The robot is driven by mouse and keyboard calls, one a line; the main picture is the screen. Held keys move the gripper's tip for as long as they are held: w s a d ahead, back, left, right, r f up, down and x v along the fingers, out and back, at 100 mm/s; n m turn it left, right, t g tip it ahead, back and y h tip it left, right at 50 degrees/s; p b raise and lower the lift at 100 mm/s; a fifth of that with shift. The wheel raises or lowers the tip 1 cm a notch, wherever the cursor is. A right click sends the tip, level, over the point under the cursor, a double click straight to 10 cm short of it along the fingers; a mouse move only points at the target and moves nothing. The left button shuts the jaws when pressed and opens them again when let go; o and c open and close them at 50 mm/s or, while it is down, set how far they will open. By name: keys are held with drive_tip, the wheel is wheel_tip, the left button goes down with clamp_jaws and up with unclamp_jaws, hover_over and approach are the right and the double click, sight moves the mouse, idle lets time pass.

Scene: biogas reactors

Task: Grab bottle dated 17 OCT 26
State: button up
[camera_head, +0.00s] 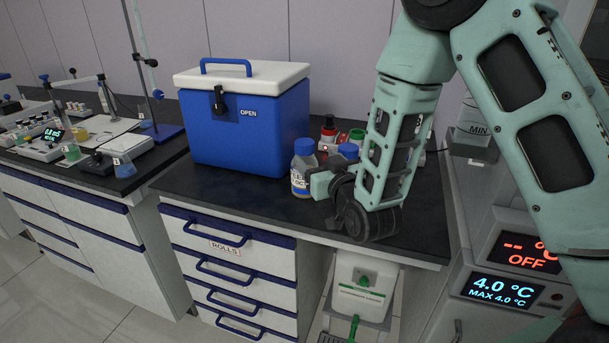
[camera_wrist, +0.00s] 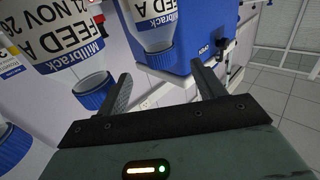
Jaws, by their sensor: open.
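A blue-capped bottle (camera_head: 302,177) stands on the black bench in front of the blue cooler. Its small label seems to show "OCT", but I cannot read the full date. My gripper (camera_head: 320,181) is beside it on the right, open and empty. Another blue-capped bottle (camera_head: 348,151) is mostly hidden behind my gripper.
The blue cooler (camera_head: 250,140) with a white lid stands close behind the bottles. Red-capped and green-capped containers (camera_head: 328,128) sit behind them. Another blue cap (camera_wrist: 12,145) shows at the wrist view's left edge. The bench front left of the bottle (camera_head: 215,190) is clear.

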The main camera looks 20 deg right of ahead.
sight(309, 149)
drive_tip(key=shift+w+a+p, duration=0.25)
drive_tip(key=shift+w+p, duration=0.3)
drive_tip(key=shift+w, duration=1.4)
drive_tip(key=shift+w+a+p, duration=0.2)
drive_tip(key=shift+w+p, duration=0.3)
drive_tip(key=shift+w, duration=1.45)
drive_tip(key=c, duration=1.4)
drive_tip(key=shift+r, duration=0.1)
clamp_jaws()
